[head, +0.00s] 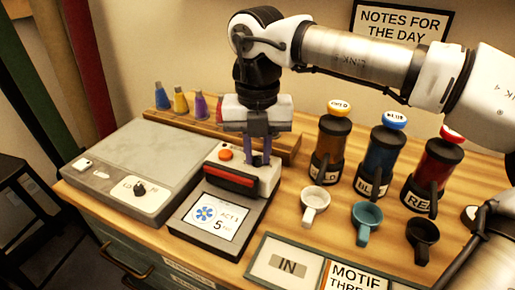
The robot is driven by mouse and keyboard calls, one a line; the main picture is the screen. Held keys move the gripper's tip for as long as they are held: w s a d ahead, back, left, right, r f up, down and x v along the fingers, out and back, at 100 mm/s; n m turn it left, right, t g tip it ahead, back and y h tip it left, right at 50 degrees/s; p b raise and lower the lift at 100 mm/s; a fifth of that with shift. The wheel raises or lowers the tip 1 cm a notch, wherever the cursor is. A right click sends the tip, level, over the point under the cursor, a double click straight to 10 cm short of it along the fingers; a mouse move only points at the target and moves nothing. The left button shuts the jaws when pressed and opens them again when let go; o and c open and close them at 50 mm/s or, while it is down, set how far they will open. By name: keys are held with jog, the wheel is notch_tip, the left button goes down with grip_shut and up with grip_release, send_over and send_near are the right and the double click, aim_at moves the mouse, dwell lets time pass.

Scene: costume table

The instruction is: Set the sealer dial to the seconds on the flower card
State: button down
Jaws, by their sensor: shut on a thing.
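The sealer (232,172) is a white and grey unit with an orange button and a red front bar. The flower card (213,217), in a dark frame in front of it, shows a blue flower, "ACT 1" and a large 5, with small blurred print beside it. My gripper (260,160) points down over the sealer's right part, to the right of the orange button. Its fingers are shut on what appears to be the sealer dial. They hide the dial, so its setting cannot be read.
A flat grey unit (150,150) with a black knob (140,188) lies left. Several coloured cones stand in a wooden rack (290,143) behind. Three labelled dispensers (331,150) and three cups (315,200) stand right. A tray marked "IN" (257,274) is at the front.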

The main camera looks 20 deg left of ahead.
aim_at(257, 158)
dwell(0.3)
jog(key=c, duration=1.3)
grip_release()
notch_tip(257, 158, up, 14)
jog(key=shift+f+p, duration=0.1)
jog(key=shift+p, duration=1.1)
jog(key=shift+s, duration=0.1)
